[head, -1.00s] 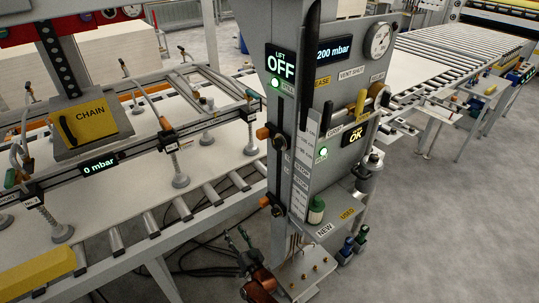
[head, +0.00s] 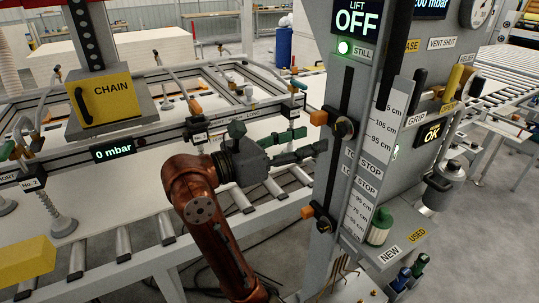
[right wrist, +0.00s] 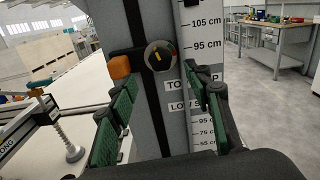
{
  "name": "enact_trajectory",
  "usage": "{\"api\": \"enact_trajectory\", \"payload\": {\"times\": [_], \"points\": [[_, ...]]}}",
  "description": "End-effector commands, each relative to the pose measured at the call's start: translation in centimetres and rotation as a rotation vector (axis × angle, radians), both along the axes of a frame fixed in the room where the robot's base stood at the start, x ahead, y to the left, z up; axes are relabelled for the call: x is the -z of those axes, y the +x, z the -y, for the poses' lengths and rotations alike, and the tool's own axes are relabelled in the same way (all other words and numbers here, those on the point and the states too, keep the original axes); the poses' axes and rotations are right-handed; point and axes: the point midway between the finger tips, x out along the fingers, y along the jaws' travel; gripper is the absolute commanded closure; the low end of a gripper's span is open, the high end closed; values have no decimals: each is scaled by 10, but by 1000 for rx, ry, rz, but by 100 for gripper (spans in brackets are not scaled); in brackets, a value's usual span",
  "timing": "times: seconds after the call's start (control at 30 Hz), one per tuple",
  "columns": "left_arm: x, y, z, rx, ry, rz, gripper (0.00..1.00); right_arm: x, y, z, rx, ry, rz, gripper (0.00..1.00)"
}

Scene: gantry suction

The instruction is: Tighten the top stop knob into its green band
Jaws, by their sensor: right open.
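The top stop knob (head: 342,127) is a dark round knob on the grey column, beside an orange block (head: 318,118). In the right wrist view the knob (right wrist: 160,56) faces me, with a small yellow-orange mark on its face. My right gripper (head: 312,141) is just left of the column, slightly below the knob. It also shows in the right wrist view (right wrist: 160,76), its green-padded fingers spread wide and empty, with the knob beyond and between them. My left gripper is not in view.
The low stop knob (head: 325,225) with its own orange block sits lower on the same column. A cm scale (head: 385,120) runs beside the slot. The suction frame with a CHAIN box (head: 102,98) hangs over the roller conveyor at left. The lift display (head: 357,20) reads OFF.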

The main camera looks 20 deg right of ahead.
Motion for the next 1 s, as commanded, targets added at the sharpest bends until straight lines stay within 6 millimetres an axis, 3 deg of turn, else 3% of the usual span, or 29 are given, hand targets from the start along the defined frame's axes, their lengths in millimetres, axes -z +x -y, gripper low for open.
{"api": "enact_trajectory", "payload": {"times": [0.5,0.9,1.0], "points": [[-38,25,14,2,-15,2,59,1,5,68,-1,8,5,54],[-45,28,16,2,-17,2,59,-1,5,76,-2,7,4,54],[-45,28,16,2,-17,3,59,-1,5,76,-2,7,4,61]]}}
